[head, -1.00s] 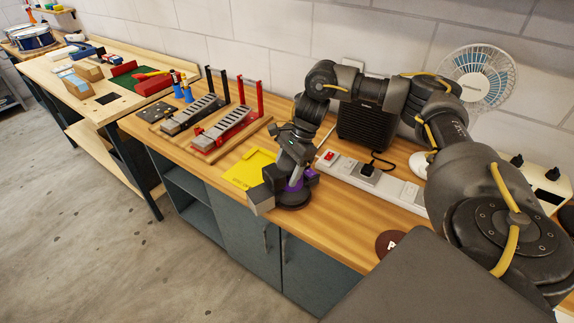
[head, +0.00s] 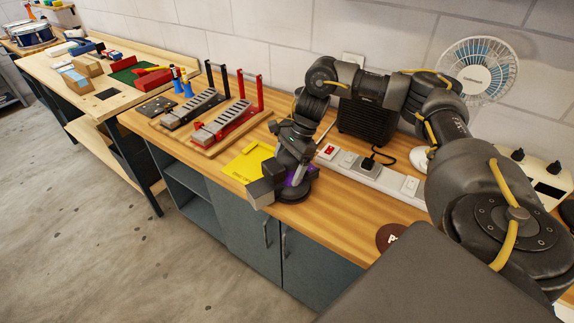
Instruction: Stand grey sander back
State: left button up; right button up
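The grey sander (head: 264,193) is at the front edge of the wooden bench, just right of the yellow pad. It has a grey block on its left, purple parts and a dark round base (head: 297,196). My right gripper (head: 292,174) comes down on it from above and appears shut on it; the fingertips are mostly hidden. I cannot tell whether the base touches the bench. The yellow pad (head: 246,164) lies flat on the bench, partly covered by the gripper and sander. My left gripper is not in view.
A white power strip (head: 376,176) with a black plug lies behind and right of the gripper. A dark box (head: 366,124) and a fan (head: 478,70) stand by the wall. Racks with red (head: 226,124) and black uprights stand left. A dark red disc (head: 391,236) lies near the front edge.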

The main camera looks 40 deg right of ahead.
jog(key=shift+s+f, duration=0.1)
jog(key=shift+f, duration=0.05)
jog(key=shift+r+p, duration=0.35)
jog(key=shift+p, duration=0.05)
jog(key=shift+r+p, duration=0.5)
jog(key=shift+r, duration=0.05)
jog(key=shift+w+d+r+b, duration=0.3)
jog(key=shift+d+b, duration=0.1)
jog(key=shift+b, duration=0.4)
jog(key=shift+v, duration=1.1)
jog(key=p+v, duration=0.1)
jog(key=v, duration=0.7)
jog(key=shift+s+r, duration=0.2)
jog(key=shift+r, duration=0.15)
jog(key=shift+a+f, duration=0.1)
